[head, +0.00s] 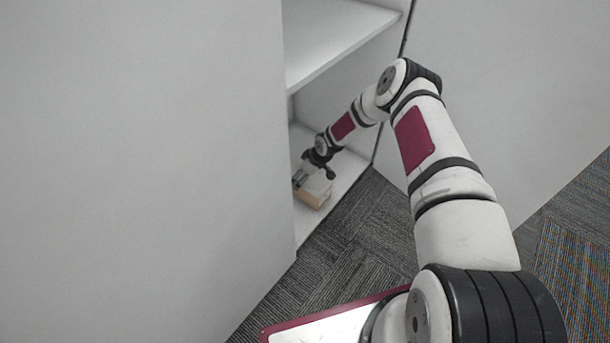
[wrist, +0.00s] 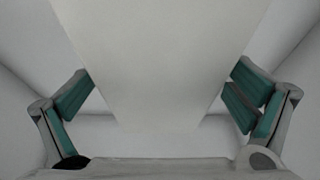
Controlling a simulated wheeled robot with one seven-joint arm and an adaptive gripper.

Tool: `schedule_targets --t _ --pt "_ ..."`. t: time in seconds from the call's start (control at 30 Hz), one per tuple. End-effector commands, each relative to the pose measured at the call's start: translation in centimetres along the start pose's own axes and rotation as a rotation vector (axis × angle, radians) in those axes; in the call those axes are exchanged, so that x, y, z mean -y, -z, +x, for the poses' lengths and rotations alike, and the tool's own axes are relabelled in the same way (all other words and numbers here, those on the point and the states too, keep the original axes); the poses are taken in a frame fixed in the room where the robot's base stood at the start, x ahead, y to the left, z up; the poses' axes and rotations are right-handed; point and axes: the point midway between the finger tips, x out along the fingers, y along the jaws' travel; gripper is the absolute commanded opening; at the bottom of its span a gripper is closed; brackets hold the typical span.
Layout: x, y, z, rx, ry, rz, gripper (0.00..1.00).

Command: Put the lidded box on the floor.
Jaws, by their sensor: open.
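The lidded box (head: 314,193) sits on the lowest shelf of a white cabinet, with a pale top and a tan side showing in the head view. In the wrist view the box's pale top (wrist: 155,60) fills the middle, between the two open fingers of my gripper (wrist: 158,100). Gaps show between the box and both fingers. The carpet floor (head: 345,260) lies in front of the cabinet.
A large white panel (head: 140,170) fills the left of the head view and hides part of the cabinet. An upper shelf (head: 335,40) is above my forearm. Another pale panel (head: 520,90) stands at the right. Carpet in front of the cabinet is clear.

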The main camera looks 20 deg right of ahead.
Motion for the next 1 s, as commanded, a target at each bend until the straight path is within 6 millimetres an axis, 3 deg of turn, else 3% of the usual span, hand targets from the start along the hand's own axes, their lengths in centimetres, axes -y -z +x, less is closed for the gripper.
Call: schedule_targets --t 0.17,0.4,0.6,0.8,1.0 --pt "-0.1 0.2 -2.3 -0.001 -0.001 -0.001 0.99" --pt "-0.2 0.2 -7.4 0.000 -0.002 0.000 0.99" --pt "-0.1 0.2 -10.6 -0.001 -0.001 0.000 0.99" --pt "0.0 0.0 -12.0 0.000 0.000 0.000 0.99" --pt "0.0 0.0 -12.1 0.000 -0.001 0.000 0.99"
